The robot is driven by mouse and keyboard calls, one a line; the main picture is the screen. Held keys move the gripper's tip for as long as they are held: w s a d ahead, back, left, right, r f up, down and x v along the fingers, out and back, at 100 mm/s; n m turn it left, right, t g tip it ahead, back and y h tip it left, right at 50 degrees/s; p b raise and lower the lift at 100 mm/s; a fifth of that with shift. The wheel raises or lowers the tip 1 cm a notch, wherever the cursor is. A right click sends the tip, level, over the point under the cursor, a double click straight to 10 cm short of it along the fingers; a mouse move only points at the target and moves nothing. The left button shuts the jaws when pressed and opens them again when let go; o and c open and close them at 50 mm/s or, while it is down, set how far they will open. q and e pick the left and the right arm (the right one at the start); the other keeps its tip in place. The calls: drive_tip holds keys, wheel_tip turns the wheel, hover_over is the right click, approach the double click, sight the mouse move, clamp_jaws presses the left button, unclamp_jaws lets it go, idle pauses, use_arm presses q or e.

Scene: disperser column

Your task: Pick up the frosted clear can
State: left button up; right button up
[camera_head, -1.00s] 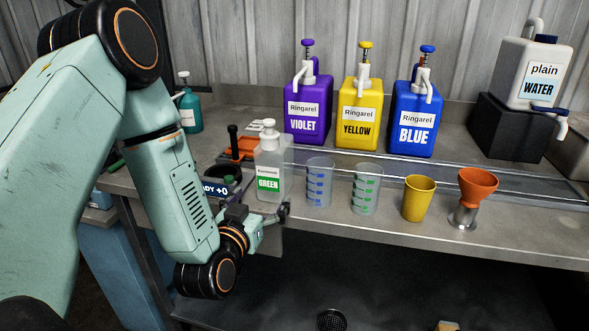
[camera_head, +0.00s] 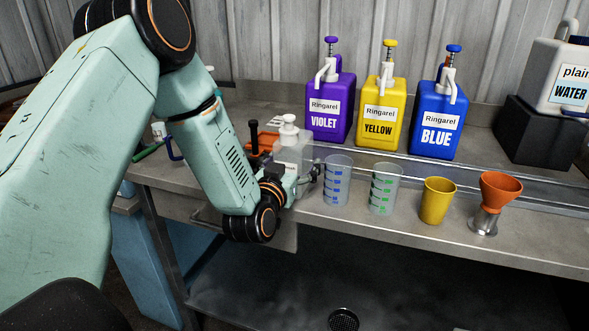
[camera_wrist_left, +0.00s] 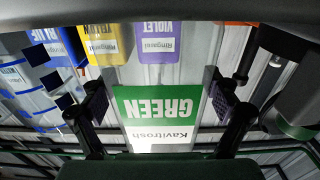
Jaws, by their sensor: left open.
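The frosted clear can (camera_head: 291,153), with a white pump top, stands on the bench in the head view. My left gripper (camera_head: 298,182) is at its front, and my wrist hides its lower part. In the left wrist view the can (camera_wrist_left: 160,75) appears upside down, its green label reading GREEN filling the middle. The open left gripper (camera_wrist_left: 160,108) has one finger on each side of the can. I cannot tell whether either finger touches it. My right gripper is not in view.
A blue-marked beaker (camera_head: 337,181) stands close to the right of my left gripper. A green-marked beaker (camera_head: 384,189), yellow cup (camera_head: 438,201) and orange funnel (camera_head: 500,190) follow. Violet (camera_head: 330,110), yellow (camera_head: 380,112) and blue (camera_head: 434,120) jugs stand behind. An orange item (camera_head: 262,142) lies behind left.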

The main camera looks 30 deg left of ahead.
use_arm(q)
drive_tip(key=shift+c, duration=0.3)
drive_tip(key=shift+c, duration=0.7)
drive_tip(key=c, duration=1.1)
wheel_tip(320, 180, up, 10)
drive_tip(key=p, duration=0.2)
drive_tip(key=shift+p, duration=0.35)
